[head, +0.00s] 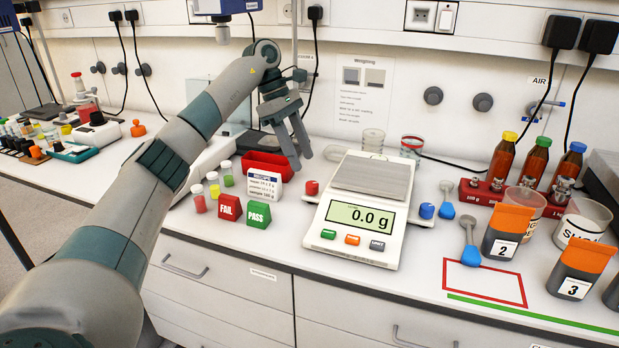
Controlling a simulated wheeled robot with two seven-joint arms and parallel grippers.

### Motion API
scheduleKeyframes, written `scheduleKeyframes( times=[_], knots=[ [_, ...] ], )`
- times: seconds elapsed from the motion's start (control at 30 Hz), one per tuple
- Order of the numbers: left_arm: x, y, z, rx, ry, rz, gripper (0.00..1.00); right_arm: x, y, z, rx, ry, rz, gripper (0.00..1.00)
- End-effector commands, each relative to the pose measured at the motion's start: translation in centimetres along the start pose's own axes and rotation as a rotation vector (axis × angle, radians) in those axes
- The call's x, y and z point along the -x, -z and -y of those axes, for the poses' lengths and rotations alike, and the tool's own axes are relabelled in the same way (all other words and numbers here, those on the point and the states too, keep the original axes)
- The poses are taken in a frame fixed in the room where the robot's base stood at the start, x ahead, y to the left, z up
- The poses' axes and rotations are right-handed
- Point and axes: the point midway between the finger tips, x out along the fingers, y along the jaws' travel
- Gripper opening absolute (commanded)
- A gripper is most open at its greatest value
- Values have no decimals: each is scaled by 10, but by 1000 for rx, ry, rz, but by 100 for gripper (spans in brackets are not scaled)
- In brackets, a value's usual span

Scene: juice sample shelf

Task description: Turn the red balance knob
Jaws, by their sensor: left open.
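The balance (362,205) stands on the white bench near the middle of the head view, with a grey pan on top. Its display reads 0.0 g. The red knob (311,188) sticks out at its left side, and a blue knob (426,211) sits at its right side. My left gripper (299,162) is open and empty. Its fingers point down, above and slightly left of the red knob in the picture, apart from it. My right gripper is not in view.
A red tray (268,165), a recipe card (265,187) and the FAIL (229,208) and PASS (258,214) blocks lie left of the balance. Small vials stand beside them. Blue scoops (470,252), brown bottles (503,158) and numbered pouches (507,232) are on the right.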

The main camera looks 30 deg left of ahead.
Motion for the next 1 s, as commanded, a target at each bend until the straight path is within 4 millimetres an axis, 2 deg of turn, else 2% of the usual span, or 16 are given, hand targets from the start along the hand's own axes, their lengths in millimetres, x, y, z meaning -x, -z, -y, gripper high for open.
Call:
scheduleKeyframes(
  times=[0.2,0.4,0.6,0.87,1.0],
  knots=[
    [-38,-1,1,-2,2,1,45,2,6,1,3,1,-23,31],
    [-61,-1,0,-2,1,1,45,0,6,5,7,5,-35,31],
    [-70,0,0,-1,0,1,45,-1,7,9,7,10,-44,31],
    [-70,0,0,-1,-1,1,45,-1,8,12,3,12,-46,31],
    [-70,0,0,-1,0,1,14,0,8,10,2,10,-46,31]
  ],
)
